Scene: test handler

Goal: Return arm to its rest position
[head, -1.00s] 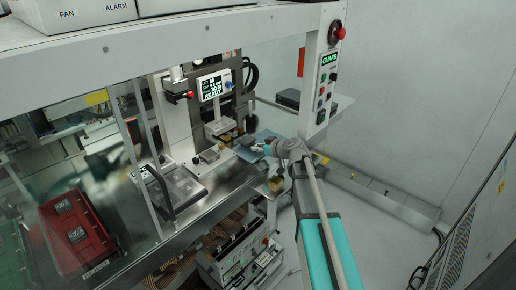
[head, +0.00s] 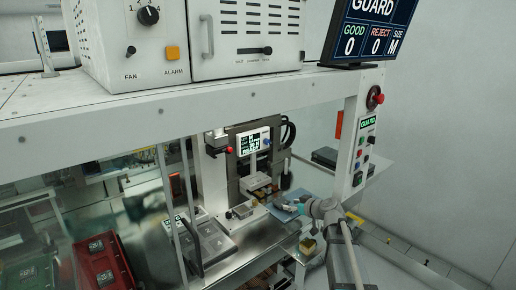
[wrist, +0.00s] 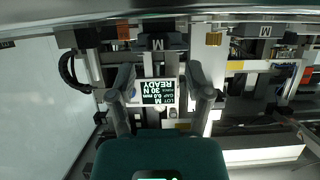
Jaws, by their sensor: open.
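My arm reaches in from the lower right of the head view. My gripper (head: 287,207) is small there, over the blue patch on the metal worktop (head: 262,232), in front of the test press (head: 256,182). In the wrist view my gripper (wrist: 161,82) has its two grey fingers spread wide, with nothing between them. Behind the gap shows the press's screen (wrist: 160,92), upside down, with "READY" and "30 N" on it. Whether the fingertips touch anything cannot be told.
A control post with a red button (head: 375,97) stands just right of my arm. A white beam (head: 200,105) crosses above. A clear guard door with a dark handle (head: 190,246) is at left, near a red bin (head: 103,263). The floor at right is open.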

